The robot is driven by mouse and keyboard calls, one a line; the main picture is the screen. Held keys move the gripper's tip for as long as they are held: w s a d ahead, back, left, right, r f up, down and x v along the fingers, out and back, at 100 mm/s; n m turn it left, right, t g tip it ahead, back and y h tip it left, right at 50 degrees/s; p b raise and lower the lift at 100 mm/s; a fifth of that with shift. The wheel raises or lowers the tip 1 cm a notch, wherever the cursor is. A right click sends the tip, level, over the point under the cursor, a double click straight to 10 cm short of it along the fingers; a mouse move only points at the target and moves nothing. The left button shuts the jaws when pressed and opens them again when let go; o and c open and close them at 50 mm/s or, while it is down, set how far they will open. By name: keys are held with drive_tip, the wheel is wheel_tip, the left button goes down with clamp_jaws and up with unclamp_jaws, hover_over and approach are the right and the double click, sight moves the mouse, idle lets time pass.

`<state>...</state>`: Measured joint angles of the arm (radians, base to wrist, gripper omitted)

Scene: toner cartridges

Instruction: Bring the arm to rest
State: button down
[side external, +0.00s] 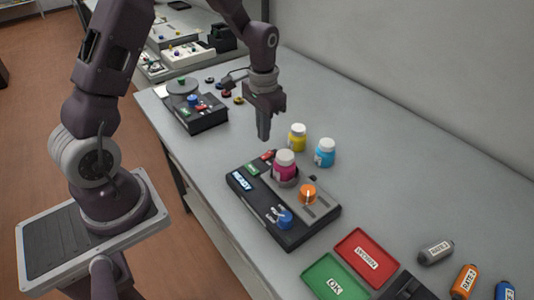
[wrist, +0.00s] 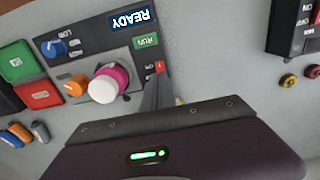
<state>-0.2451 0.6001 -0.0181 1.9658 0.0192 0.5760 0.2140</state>
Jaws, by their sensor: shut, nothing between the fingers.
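My gripper (side external: 264,132) is shut and empty. It points down in the air above the table, just behind the black machine (side external: 280,232) with the READY display. In the wrist view its closed fingers (wrist: 152,98) show beside the magenta bottle (wrist: 110,82), apart from it as far as I can tell. The magenta bottle with a white cap (side external: 284,167) stands upright in the machine's round seat. A yellow bottle (side external: 297,138) and a cyan bottle (side external: 325,153) stand on the table behind the machine.
A red tray (side external: 350,268) and a green OK tray (side external: 318,284) lie to the machine's right. Grey (side external: 436,252), orange (side external: 464,281) and blue (side external: 505,290) cylinders lie beyond them. Another black device (side external: 200,118) stands at the left. The table's right rear is clear.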

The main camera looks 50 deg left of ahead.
drive_tip(key=shift+r, duration=0.5)
drive_tip(key=shift+r, duration=0.1)
drive_tip(key=s+d+r+t, duration=0.25)
drive_tip(key=s+r, duration=0.25)
drive_tip(key=r, duration=0.3)
drive_tip(key=s+d+r+t, duration=0.1)
drive_tip(key=s+d+r, duration=0.2)
drive_tip(key=s+r, duration=0.35)
drive_tip(key=s+d+r+t, duration=0.2)
drive_tip(key=s+d+r, duration=0.1)
drive_tip(key=s, duration=0.7)
drive_tip(key=shift+v, duration=0.8)
drive_tip(key=shift+w+r, duration=0.1)
